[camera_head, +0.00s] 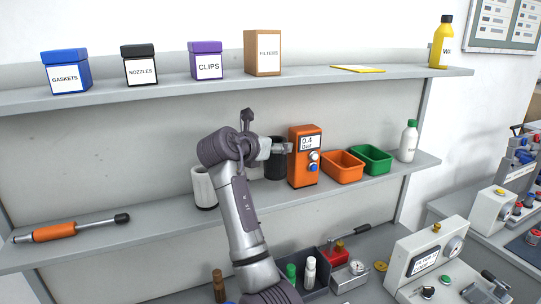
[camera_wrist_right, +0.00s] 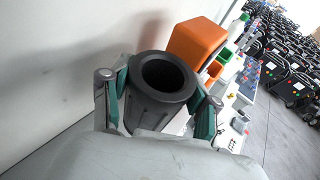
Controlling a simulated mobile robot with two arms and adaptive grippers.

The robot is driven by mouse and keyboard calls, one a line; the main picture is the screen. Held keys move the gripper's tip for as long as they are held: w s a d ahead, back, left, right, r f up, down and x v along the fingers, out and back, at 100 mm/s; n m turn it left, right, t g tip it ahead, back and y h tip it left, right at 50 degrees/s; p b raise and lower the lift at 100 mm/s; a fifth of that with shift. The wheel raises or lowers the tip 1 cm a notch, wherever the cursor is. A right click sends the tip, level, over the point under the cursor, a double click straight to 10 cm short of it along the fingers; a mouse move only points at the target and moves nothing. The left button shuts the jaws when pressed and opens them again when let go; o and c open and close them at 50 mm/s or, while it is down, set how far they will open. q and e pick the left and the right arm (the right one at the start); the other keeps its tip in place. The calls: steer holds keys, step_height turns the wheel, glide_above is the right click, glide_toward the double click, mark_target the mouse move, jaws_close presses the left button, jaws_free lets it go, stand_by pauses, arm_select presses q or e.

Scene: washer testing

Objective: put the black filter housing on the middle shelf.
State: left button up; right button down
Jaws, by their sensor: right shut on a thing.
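The black filter housing (camera_head: 275,167) is at the middle shelf (camera_head: 330,192), between a white cylinder and an orange meter. It looks upright, at or just above the shelf surface; I cannot tell whether it touches. In the right wrist view the housing (camera_wrist_right: 164,88) shows its round open top. My right gripper (camera_head: 277,148) is shut on the housing, with one finger on each side; the gripper (camera_wrist_right: 158,105) also shows in the wrist view. My arm hides part of the housing in the head view. My left gripper is not in view.
The white cylinder (camera_head: 204,187) stands left of the housing. The orange meter (camera_head: 304,170) stands close on its right, then an orange bin (camera_head: 343,167), a green bin (camera_head: 372,159) and a white bottle (camera_head: 408,141). An orange-handled tool (camera_head: 54,232) lies at the shelf's left.

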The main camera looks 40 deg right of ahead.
mark_target(271, 161)
steer(key=shift+w+f, duration=0.35)
steer(key=shift+w, duration=0.4)
steer(key=shift+f+p, duration=0.25)
steer(key=shift+p, duration=0.05)
step_height(271, 161, down, 3)
steer(key=shift+a+f+p, duration=0.1)
steer(key=shift+p, duration=0.65)
steer(key=shift+f, duration=0.25)
steer(key=shift+c, duration=1.3)
jaws_free()
steer(key=shift+f, duration=0.15)
